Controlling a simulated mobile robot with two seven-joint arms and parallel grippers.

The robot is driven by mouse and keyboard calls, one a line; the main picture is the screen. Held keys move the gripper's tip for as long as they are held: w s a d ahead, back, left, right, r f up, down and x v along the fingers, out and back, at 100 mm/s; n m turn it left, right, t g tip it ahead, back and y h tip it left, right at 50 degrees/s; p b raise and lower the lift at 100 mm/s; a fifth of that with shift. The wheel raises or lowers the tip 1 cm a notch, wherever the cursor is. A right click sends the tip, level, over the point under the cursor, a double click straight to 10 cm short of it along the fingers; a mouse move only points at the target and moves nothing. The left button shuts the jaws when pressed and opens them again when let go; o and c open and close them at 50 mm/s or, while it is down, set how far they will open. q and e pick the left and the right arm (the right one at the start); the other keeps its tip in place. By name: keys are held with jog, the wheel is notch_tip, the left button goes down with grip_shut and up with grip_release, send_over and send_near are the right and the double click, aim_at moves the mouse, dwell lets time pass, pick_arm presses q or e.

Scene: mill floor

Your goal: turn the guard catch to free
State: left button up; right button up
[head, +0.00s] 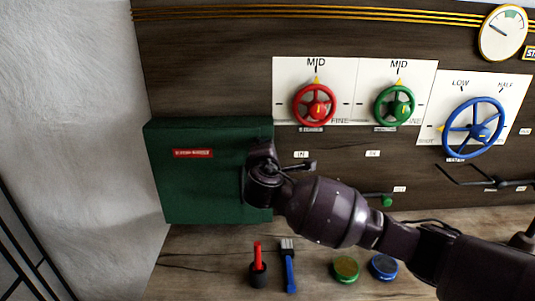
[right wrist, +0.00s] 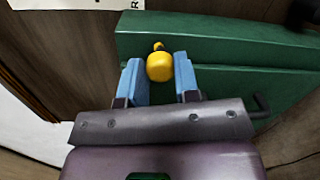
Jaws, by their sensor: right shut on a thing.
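The green guard box (head: 190,190) is on the panel at the left, with a small red label on its front. Its green surface also shows in the right wrist view (right wrist: 215,45). The guard catch shows there as a yellow knob (right wrist: 160,68). My right gripper (right wrist: 157,64) has its blue fingers on either side of this knob and is shut on it. In the head view my right arm reaches in from the right to the box's right edge and hides the catch and the fingers. My left gripper is in neither view.
A red wheel (head: 314,105), a green wheel (head: 394,105) and a blue wheel (head: 473,128) sit on the panel. Below my arm, the bench holds a red-handled tool (head: 258,257), a blue brush (head: 289,270), a green tin (head: 345,269) and a blue tin (head: 384,267).

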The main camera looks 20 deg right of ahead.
jog(key=m, duration=0.5)
jog(key=m+y+b, duration=0.1)
jog(key=m, duration=0.5)
jog(key=shift+y, duration=0.3)
jog(key=shift+d, duration=0.1)
dwell(0.3)
jog(key=o, duration=0.9)
jog(key=shift+s, duration=0.2)
jog(key=v, duration=1)
jog(key=shift+s, duration=0.25)
jog(key=shift+r, duration=0.1)
